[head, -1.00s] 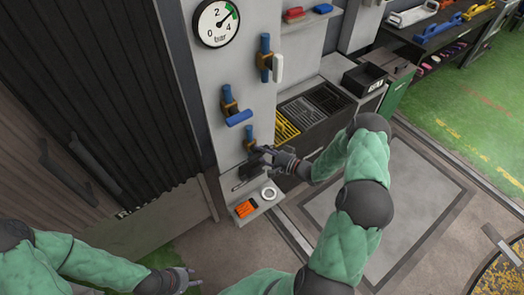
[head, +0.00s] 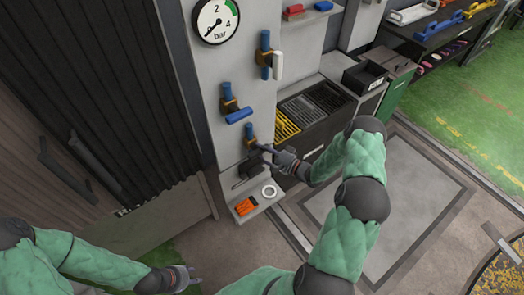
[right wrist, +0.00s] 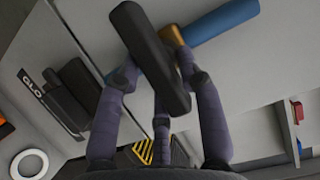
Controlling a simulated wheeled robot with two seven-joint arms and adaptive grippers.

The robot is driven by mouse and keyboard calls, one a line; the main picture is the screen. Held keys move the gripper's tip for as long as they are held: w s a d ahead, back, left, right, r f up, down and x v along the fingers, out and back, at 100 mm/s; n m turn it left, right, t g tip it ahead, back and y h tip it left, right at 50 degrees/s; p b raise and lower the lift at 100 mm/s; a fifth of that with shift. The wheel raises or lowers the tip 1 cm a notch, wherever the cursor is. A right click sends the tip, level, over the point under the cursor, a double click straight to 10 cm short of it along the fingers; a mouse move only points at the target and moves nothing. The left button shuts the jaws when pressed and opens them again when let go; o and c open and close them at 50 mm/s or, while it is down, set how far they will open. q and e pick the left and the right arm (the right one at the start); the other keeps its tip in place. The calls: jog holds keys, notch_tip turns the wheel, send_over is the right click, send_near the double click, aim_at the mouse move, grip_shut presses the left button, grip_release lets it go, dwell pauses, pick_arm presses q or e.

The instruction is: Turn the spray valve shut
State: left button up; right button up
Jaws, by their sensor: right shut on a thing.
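The lowest valve on the grey panel has a blue pipe (head: 249,130) and a brass body (head: 249,142). In the right wrist view its black bar handle (right wrist: 150,55) lies between my fingers, beside the brass body (right wrist: 173,37) and blue pipe (right wrist: 222,20). My right gripper (head: 264,150) is shut on this handle and hides most of it in the head view. I cannot tell from the labels in view which valve is the spray valve. My left gripper (head: 192,276) is low at the left, empty, its fingers apart.
Above are a blue-handled valve (head: 238,115) and a white-handled valve (head: 277,65). A pressure gauge (head: 215,20) is at the top. A small shelf below holds an orange item (head: 246,206) and a white ring (head: 269,191). A black bin (head: 364,76) stands right.

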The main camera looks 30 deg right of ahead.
jog(key=o, duration=1.1)
jog(key=shift+f, duration=0.25)
jog(key=shift+c, duration=0.2)
jog(key=shift+r, duration=0.1)
jog(key=shift+s, duration=0.1)
jog(key=v, duration=1.2)
